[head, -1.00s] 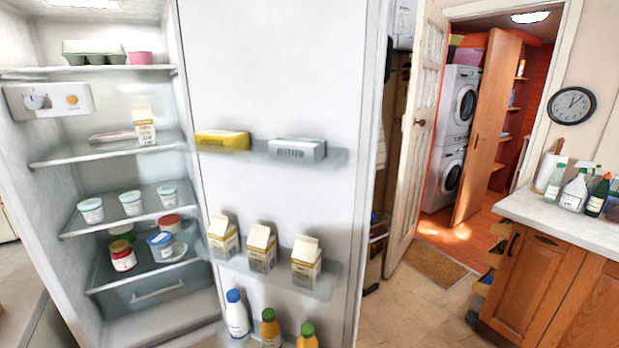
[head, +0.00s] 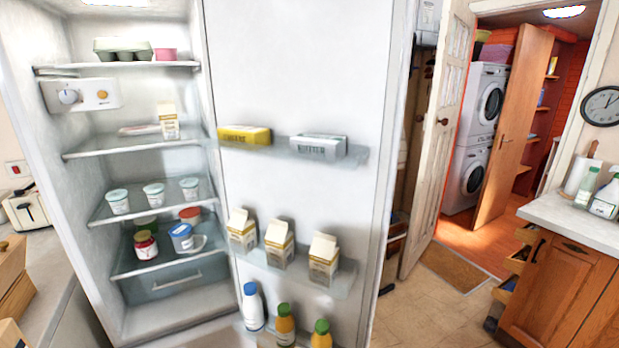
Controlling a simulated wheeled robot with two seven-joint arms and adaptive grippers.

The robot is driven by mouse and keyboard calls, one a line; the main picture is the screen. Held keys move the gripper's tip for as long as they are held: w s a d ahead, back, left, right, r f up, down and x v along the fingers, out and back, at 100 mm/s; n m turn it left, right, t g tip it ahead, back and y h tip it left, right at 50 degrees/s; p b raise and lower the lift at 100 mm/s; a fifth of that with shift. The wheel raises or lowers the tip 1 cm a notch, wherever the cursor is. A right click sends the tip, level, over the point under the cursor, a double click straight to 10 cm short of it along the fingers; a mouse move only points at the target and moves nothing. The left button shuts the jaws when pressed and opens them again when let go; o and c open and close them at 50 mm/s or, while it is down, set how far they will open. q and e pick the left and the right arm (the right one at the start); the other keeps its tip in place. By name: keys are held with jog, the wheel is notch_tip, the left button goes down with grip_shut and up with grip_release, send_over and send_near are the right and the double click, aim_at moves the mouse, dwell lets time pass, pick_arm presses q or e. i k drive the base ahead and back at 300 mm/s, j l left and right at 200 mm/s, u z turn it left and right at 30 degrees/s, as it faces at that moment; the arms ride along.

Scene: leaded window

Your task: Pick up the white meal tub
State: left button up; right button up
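The fridge stands open, and no tub in it is clearly marked as the white meal tub. Three small white pots with pale blue-green lids (head: 153,195) stand in a row on a middle glass shelf. Neither of my grippers is in view.
The fridge door (head: 290,60) is swung wide, with cheese, butter (head: 318,147), cartons and bottles on its racks. A toaster (head: 27,208) sits on the left counter. Open floor (head: 430,305) lies right of the door, before a wooden cabinet (head: 560,290).

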aim_at(181, 234)
jog(key=i+u, duration=0.3)
jog(key=i, duration=0.15)
jog(key=i+l+u, duration=0.1)
jog(key=i+u, duration=0.15)
jog(key=i, duration=0.25)
